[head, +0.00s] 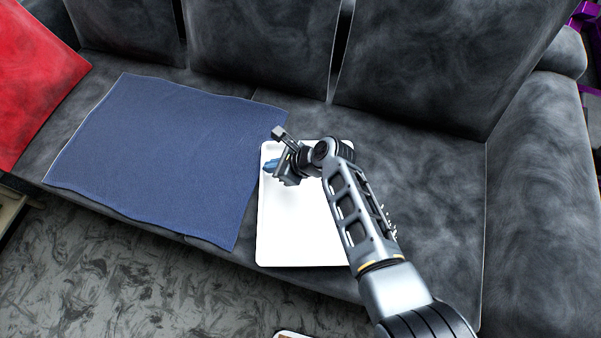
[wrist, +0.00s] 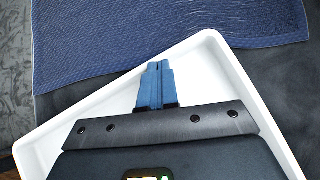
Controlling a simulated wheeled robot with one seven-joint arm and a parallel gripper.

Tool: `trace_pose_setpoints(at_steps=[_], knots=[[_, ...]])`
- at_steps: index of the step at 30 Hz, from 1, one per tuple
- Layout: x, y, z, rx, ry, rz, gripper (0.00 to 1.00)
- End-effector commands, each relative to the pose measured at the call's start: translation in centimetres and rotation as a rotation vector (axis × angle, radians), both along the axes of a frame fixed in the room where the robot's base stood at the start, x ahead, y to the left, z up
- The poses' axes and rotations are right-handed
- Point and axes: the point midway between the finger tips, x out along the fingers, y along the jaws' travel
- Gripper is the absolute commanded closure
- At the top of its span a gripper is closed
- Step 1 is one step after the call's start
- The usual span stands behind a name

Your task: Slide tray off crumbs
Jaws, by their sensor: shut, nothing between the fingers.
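A white rectangular tray (head: 290,235) with a low rim lies on the dark grey couch seat, close to the right edge of a blue cloth. My gripper (head: 268,168) is over the tray's far left part, its blue fingertips close to the left rim. In the wrist view my gripper (wrist: 158,72) is shut and empty, inside the outline of the white tray (wrist: 232,70). I cannot tell whether the fingers touch the tray. No crumbs show; whatever lies under the tray is hidden. My arm covers the tray's right side.
The blue cloth (head: 165,150) lies flat on the seat to the left, and also shows in the wrist view (wrist: 120,40). A red cushion (head: 35,80) is at far left. Backrests (head: 420,65) stand behind, an armrest (head: 545,170) at right. The seat right of my arm is clear.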

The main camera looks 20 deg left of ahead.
Motion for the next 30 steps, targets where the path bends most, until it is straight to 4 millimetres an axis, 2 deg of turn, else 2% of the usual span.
trace_pose_setpoints(at_steps=[1,4,17,20,25,30], knots=[[-0.1,0.8,-0.3,-0.002,0.002,0.004,1.00],[-0.1,1.4,-0.3,-0.003,0.003,0.001,1.00],[-0.1,1.3,-0.2,-0.004,0.005,0.001,1.00],[-0.1,0.6,-0.1,-0.004,0.005,0.000,1.00],[-0.1,-1.8,0.3,-0.002,0.004,-0.004,1.00],[-0.2,-4.5,3.1,0.001,-0.001,-0.004,1.00]])
